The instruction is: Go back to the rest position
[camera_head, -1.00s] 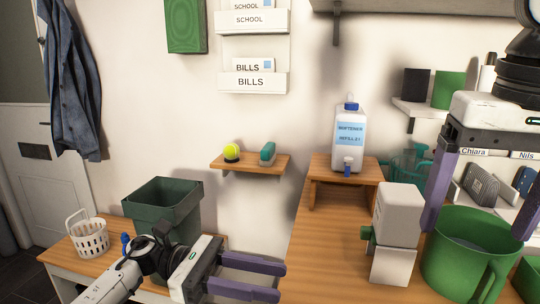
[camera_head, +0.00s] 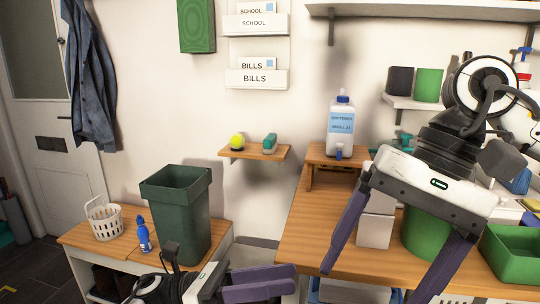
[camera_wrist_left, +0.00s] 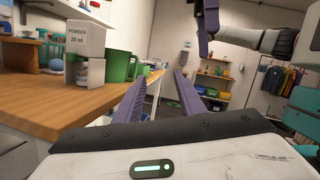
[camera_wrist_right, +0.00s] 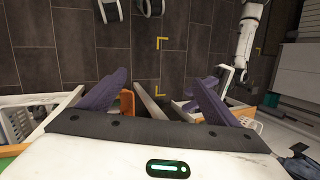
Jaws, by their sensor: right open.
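My left gripper (camera_head: 258,284) is low at the bottom edge of the head view, in front of the wooden counter. Its two purple fingers stand apart with nothing between them in the left wrist view (camera_wrist_left: 160,85). My right gripper (camera_head: 374,286) hangs at the right of the head view, in front of the counter, with its fingers spread and pointing down. The right wrist view (camera_wrist_right: 158,85) shows its fingers apart, with the dark tiled floor beyond and no object held.
A white powder dispenser (camera_head: 375,231) and a green mug (camera_head: 425,236) are partly hidden behind my right gripper. A softener bottle (camera_head: 341,128) stands on a small wooden riser. A dark green bin (camera_head: 181,225), white basket (camera_head: 105,222) and blue bottle (camera_head: 143,238) are on the left bench.

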